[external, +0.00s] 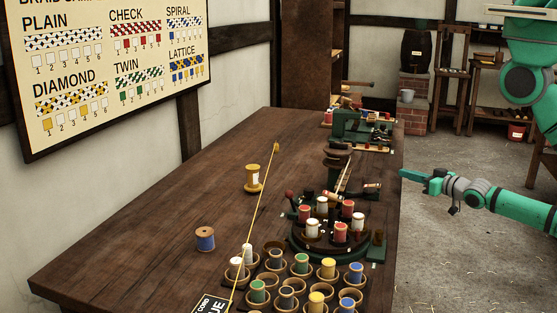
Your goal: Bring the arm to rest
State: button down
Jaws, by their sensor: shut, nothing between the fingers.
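My gripper (415,176) is at the right of the external view, on the end of my green arm (523,206). It points left toward the long wooden table (150,225), near the table's right edge. It is shut, and nothing is held in it. The arm reaches in from the right side of the picture, with the forearm roughly level. The braiding stand (330,240) with red and white bobbins is to the left of and below the gripper in the picture. A gap shows between the gripper and the bobbins.
Several cups with bobbins (301,264) fill the near end of the table. A yellow cord (263,190) runs across. A green machine (350,126) is farther back.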

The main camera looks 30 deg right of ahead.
jog(key=s+d+m+g+h, duration=0.1)
jog(key=s+d+h, duration=0.2)
jog(key=s, duration=1.2)
jog(key=shift+d+r+m, duration=0.3)
jog(key=shift+d+m, duration=0.1)
jog(key=shift+d, duration=0.6)
